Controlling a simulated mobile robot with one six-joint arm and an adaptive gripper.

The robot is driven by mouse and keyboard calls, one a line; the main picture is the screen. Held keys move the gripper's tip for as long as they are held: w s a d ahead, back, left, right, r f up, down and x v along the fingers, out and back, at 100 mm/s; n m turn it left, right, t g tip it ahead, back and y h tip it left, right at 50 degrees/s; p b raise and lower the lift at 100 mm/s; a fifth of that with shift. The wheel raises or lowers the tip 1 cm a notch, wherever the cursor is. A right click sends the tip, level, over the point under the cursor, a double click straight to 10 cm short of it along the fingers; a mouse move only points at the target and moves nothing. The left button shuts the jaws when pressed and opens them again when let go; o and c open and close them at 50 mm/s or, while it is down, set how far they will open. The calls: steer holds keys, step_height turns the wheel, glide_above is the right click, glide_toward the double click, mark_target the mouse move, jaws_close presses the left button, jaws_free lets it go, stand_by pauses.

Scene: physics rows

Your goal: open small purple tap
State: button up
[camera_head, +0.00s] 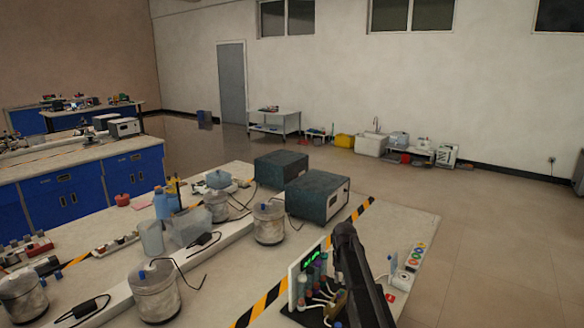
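A small panel with several coloured taps and thin hoses (312,276) stands at the near edge of the white bench, beside the black-and-yellow tape. The taps are tiny, and I cannot tell which one is the small purple tap. My dark arm (357,270) rises from the bottom edge just right of the panel and covers part of its right side. My gripper's fingers cannot be made out against the arm and the panel, so whether they touch a tap or are open or shut does not show.
Right of my arm lie a strip with coloured buttons (416,257) and a small red item (402,281). Two dark boxes (318,190) and several metal pots (268,224) stand behind and to the left. Open floor (500,230) lies to the right.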

steer(key=shift+r+p, duration=0.85)
steer(key=shift+r, duration=0.2)
steer(key=s+m, duration=2.9)
steer(key=m, duration=0.2)
steer(key=shift+m, duration=0.3)
steer(key=shift+w+d, duration=0.1)
